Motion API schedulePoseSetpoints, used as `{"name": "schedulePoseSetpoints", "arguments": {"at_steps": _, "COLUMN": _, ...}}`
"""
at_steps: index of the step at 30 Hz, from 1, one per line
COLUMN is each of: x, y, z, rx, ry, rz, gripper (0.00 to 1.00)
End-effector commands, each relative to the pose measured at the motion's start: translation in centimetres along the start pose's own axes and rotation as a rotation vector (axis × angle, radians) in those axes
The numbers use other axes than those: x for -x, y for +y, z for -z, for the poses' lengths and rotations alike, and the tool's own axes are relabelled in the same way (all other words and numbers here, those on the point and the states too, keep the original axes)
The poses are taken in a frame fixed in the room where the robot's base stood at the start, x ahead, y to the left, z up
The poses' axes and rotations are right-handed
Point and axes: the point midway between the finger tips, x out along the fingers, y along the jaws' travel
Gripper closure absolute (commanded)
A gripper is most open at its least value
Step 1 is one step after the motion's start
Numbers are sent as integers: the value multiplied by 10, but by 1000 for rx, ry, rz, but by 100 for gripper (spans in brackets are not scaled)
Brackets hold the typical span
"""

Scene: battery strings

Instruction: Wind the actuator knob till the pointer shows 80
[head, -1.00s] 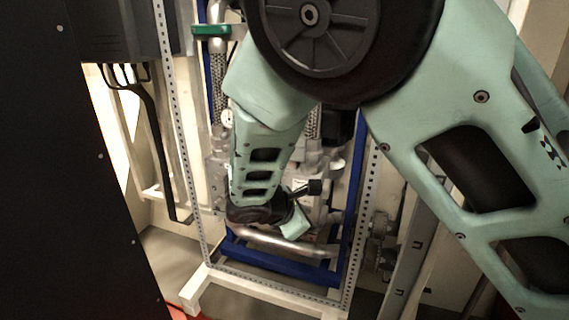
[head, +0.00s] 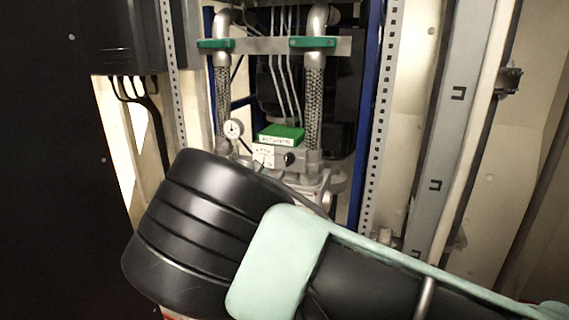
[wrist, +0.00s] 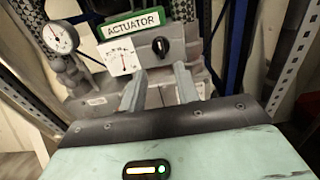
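The actuator knob (wrist: 161,46) is a black round knob with a pale mark, on a grey box under a green ACTUATOR label (wrist: 133,24). It also shows in the head view (head: 290,159). Left of it is a white scale plate (wrist: 122,56) with a thin pointer that looks roughly upright; its number is too small to read. The plate also shows in the head view (head: 264,156). My gripper (wrist: 159,72) is open and empty, its two grey fingers apart, short of the knob and below it in the wrist view. My arm hides the gripper in the head view.
A round dial gauge (wrist: 60,38) stands left of the plate. Two braided hoses with green tags (head: 313,43) rise behind the box. Perforated frame posts (head: 380,120) flank the unit. A black cabinet (head: 60,160) fills the left side.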

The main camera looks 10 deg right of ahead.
Motion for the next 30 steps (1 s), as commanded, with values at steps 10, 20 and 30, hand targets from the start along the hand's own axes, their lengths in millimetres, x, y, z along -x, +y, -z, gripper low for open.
{"name": "schedulePoseSetpoints", "arguments": {"at_steps": 10, "x": -70, "y": -1, "z": 0, "rx": -1, "ry": 1, "rz": 2, "gripper": 68}}
{"name": "schedulePoseSetpoints", "arguments": {"at_steps": 20, "x": -96, "y": 0, "z": 0, "rx": -2, "ry": 1, "rz": 1, "gripper": 68}}
{"name": "schedulePoseSetpoints", "arguments": {"at_steps": 30, "x": -96, "y": 0, "z": 0, "rx": -1, "ry": 2, "rz": 0, "gripper": 93}}
